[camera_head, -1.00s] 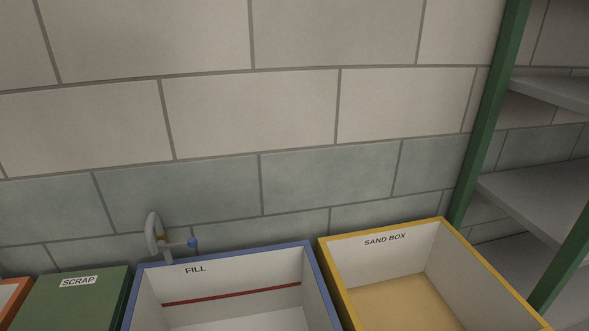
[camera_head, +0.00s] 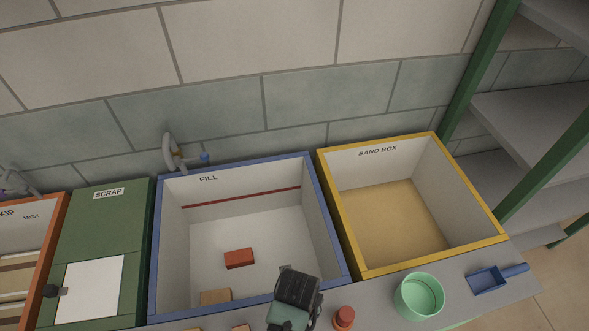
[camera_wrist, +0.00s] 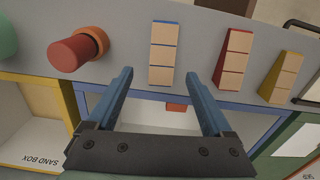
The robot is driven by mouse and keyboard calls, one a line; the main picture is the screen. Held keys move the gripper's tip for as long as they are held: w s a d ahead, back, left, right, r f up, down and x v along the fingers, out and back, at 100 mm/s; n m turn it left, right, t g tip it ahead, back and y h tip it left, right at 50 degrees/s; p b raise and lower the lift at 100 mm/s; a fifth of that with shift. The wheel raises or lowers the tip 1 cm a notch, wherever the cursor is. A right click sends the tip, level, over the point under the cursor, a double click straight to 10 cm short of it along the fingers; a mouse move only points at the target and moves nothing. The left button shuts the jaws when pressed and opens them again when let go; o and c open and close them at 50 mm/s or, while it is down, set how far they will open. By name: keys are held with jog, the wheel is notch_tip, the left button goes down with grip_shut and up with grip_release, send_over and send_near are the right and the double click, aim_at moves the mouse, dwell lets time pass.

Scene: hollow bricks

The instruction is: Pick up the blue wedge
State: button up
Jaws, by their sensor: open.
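In the wrist view, a block with tan faces and thin blue edges (camera_wrist: 164,53) stands on the grey ledge, ahead of my fingertips. It looks like the blue wedge, seen nearly face-on, so its slope is hard to tell. My gripper (camera_wrist: 160,80) is open, with a finger on either side of the view and nothing between them. The block appears centred in the gap, beyond the tips. A red wedge-like block (camera_wrist: 234,58) and a yellow one (camera_wrist: 281,77) stand to its right. In the head view my wrist shows at the bottom, with the fingertips hidden.
The blue-rimmed FILL bin (camera_head: 330,225) holds a red brick (camera_head: 239,259) and a tan brick (camera_head: 215,297). The yellow SAND BOX (camera_head: 470,244) is beside it. A green cup (camera_head: 418,297), a red cylinder (camera_head: 344,318) and a blue scoop (camera_head: 497,279) are on the ledge.

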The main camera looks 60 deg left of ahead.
jog(key=shift+s+a+f+p, duration=0.1)
jog(key=shift+f+p, duration=0.1)
jog(key=shift+f, duration=1.45)
jog(key=shift+s+f+p, duration=0.1)
jog(key=shift+f+p, duration=0.05)
jog(key=shift+f, duration=1.45)
grip_shut()
